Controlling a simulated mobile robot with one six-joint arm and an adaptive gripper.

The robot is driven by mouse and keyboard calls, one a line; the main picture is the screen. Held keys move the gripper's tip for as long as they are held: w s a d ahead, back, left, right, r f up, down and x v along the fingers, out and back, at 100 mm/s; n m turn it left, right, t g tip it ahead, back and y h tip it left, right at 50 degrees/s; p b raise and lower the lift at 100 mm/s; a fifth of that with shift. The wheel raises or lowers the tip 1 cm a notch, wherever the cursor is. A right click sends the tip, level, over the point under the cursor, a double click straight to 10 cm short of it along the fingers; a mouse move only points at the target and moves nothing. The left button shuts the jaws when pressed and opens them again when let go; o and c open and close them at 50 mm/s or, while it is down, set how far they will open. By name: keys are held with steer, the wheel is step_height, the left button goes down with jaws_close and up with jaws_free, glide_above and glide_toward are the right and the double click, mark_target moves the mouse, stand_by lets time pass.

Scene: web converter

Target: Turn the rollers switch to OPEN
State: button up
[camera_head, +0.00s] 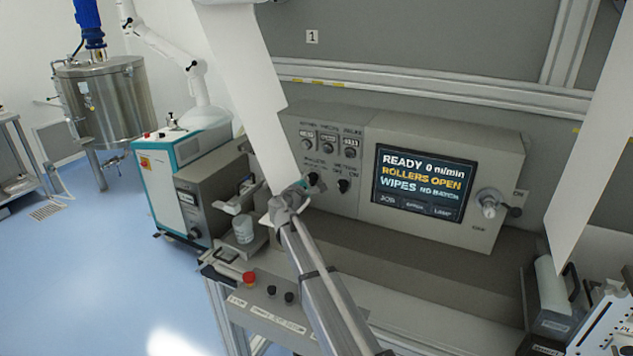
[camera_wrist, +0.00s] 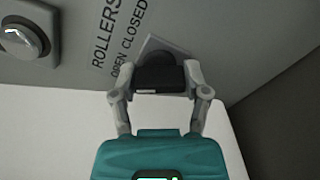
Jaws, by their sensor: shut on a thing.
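The rollers switch is a black knob (camera_wrist: 160,76) on a pale square plate on the grey panel, beside the printed words ROLLERS, OPEN and CLOSED (camera_wrist: 120,40). My gripper (camera_wrist: 160,82) has one grey finger on each side of the knob and is shut on it. In the head view my gripper (camera_head: 304,184) is at the panel's lower left, and the knob (camera_head: 314,179) is partly hidden there. The display (camera_head: 424,183) reads READY 0 m/min, ROLLERS OPEN in orange, and WIPES NO BATCH. The knob's exact pointing direction is hard to tell.
Another black knob (camera_head: 343,186) sits just right of the rollers switch. A round handle (camera_head: 489,204) projects from the panel's right end. A red button (camera_head: 249,278) and black buttons line the front ledge below. Open blue floor (camera_head: 90,260) lies at left.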

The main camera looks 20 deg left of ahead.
steer(key=shift+s+a, duration=0.15)
steer(key=shift+a, duration=0.05)
steer(key=o, duration=1.1)
steer(key=shift+a+f, duration=0.1)
steer(key=shift+f, duration=0.05)
steer(key=shift+o, duration=0.3)
steer(key=shift+d, duration=0.2)
steer(key=shift+s, duration=0.1)
steer(key=s+a, duration=0.1)
steer(key=s, duration=1)
steer(key=shift+s, duration=0.35)
steer(key=shift+s, duration=0.1)
